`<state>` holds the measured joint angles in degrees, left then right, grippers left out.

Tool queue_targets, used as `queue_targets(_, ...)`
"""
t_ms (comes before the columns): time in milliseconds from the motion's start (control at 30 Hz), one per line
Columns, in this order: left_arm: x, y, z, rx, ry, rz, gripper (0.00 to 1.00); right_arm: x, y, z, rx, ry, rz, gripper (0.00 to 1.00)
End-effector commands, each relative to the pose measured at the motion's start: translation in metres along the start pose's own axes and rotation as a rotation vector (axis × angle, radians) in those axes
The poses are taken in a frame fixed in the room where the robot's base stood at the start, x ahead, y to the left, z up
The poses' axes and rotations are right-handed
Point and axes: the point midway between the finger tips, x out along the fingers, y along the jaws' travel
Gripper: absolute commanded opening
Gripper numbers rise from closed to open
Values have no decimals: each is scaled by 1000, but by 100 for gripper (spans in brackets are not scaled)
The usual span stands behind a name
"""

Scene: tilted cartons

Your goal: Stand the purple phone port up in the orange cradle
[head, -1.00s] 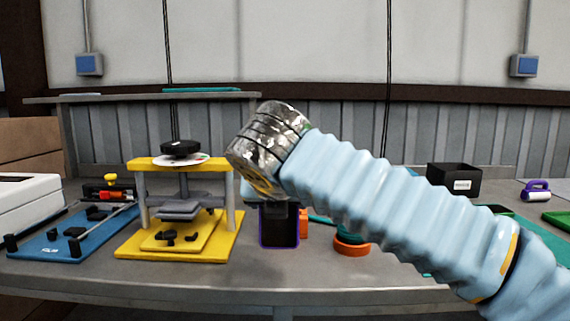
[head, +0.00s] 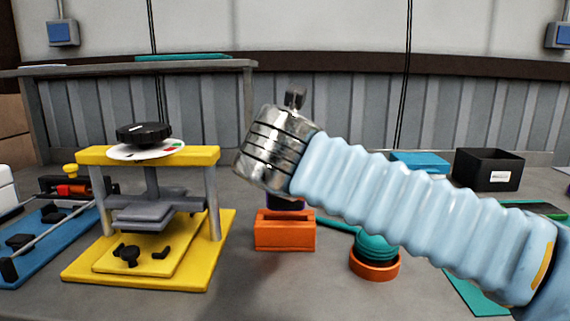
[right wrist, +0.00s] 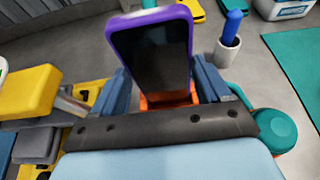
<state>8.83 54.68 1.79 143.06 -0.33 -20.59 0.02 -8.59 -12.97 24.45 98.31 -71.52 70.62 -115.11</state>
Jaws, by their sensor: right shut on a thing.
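The purple phone port, dark-faced with a purple rim, stands roughly upright in the right wrist view (right wrist: 150,52). My right gripper (right wrist: 162,82) is shut on it, with a blue finger at each side. In the head view only a low strip of the phone port (head: 287,203) shows, beneath my right wrist, just above the orange cradle (head: 285,235). The cradle also shows below the phone port in the right wrist view (right wrist: 165,102). Whether the phone port's lower end is inside the cradle slot or behind it, I cannot tell. My left gripper is out of view.
A yellow press (head: 149,215) stands left of the cradle. A teal round object (head: 376,246) sits in an orange ring (head: 374,266) to the right. A black box (head: 488,169) stands further back right. Bare grey table lies in front of the cradle.

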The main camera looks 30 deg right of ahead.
Motion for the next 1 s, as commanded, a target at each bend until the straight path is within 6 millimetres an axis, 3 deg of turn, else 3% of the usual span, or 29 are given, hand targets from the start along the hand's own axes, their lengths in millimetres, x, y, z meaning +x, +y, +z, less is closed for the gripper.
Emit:
queue_targets(600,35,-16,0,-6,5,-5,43,21,0,-50,0,-1,0,49)
queue_targets(1000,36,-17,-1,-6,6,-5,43,22,0,-53,0,-1,0,49)
